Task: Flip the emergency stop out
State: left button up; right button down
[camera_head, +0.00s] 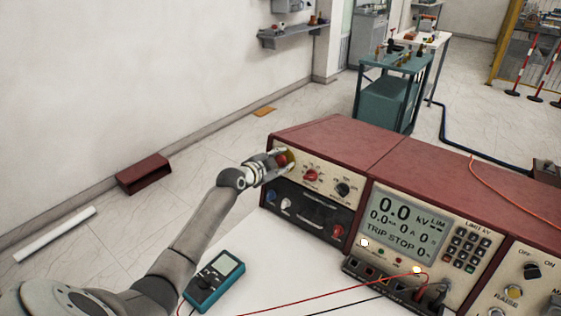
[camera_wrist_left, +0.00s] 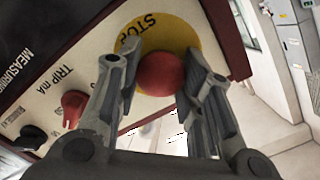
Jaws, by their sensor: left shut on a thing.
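The emergency stop is a round red button on a yellow disc marked STOP. In the left wrist view the red button (camera_wrist_left: 160,74) sits between the two fingers of my left gripper (camera_wrist_left: 160,88), which is shut on it. The yellow disc (camera_wrist_left: 178,30) shows behind the fingers. In the head view the emergency stop (camera_head: 282,160) is at the upper left corner of the red control console (camera_head: 340,137), and my left gripper (camera_head: 277,161) reaches it from the left, hiding part of it. My right gripper is not in view.
A red knob (camera_head: 311,176) and a black knob (camera_head: 343,190) are right of the button. A display (camera_head: 403,222) reads 0.0 kV. A teal multimeter (camera_head: 214,280) lies on the white table (camera_head: 262,262), with red and black cables nearby. The floor left of the table is mostly clear.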

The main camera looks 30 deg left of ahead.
pick_arm(q)
grip_shut()
jog(key=shift+s, duration=0.55)
jog(key=shift+w, duration=0.1)
jog(key=o, duration=0.7)
grip_release()
jog(key=o, duration=0.5)
jog(key=shift+s+r, duration=0.15)
jog(key=shift+s, duration=0.1)
jog(key=shift+w, duration=0.1)
jog(key=v, duration=1.2)
